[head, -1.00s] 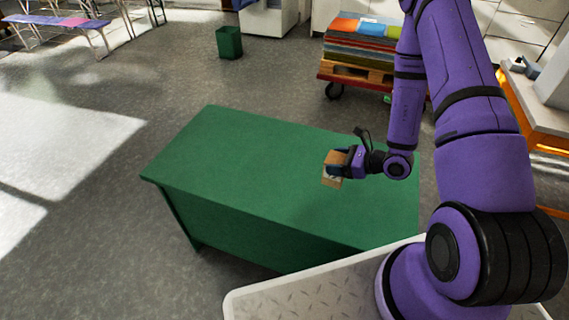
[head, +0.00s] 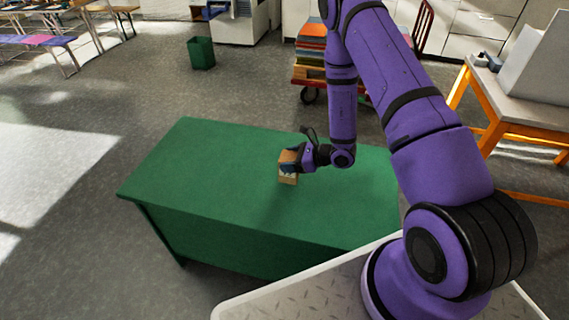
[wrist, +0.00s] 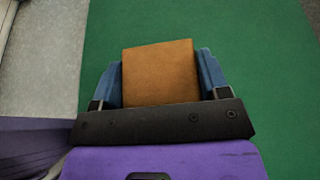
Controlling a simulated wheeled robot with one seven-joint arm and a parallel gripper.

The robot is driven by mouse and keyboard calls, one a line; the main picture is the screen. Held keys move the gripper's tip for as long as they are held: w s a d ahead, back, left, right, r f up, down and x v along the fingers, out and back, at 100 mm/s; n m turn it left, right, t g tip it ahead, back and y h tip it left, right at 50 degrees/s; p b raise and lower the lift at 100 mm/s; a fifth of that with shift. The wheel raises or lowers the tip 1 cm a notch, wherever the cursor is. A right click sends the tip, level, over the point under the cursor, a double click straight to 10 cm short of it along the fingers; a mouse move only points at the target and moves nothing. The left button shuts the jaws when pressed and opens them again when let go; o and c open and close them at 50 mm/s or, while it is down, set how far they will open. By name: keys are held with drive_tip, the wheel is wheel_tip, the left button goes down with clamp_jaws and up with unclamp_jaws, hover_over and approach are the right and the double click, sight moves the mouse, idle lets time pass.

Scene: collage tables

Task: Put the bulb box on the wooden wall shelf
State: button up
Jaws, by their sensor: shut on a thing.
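The bulb box (head: 288,178) is a small brown cardboard box with a pale printed patch on its side. My gripper (head: 291,160) is shut on it over the green table. In the wrist view, the box's plain brown face (wrist: 160,72) sits between the two blue fingers of my gripper (wrist: 160,80). I cannot tell for certain how far the box is above the table top. The wooden wall shelf is not in view.
The green table (head: 190,150) is otherwise bare. A green bin (head: 201,53) stands on the floor behind it. A cart with stacked coloured sheets (head: 311,45) stands at the back. An orange-legged table (head: 515,95) is at the right. Open floor lies to the left.

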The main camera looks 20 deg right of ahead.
drive_tip(key=shift+w+a, duration=0.3)
drive_tip(key=shift+w, duration=0.5)
drive_tip(key=f, duration=0.2)
drive_tip(key=shift+w+a+f, duration=0.15)
drive_tip(key=shift+w+f, duration=0.2)
drive_tip(key=shift+f, duration=0.5)
drive_tip(key=o, duration=1)
drive_tip(key=shift+f, duration=0.1)
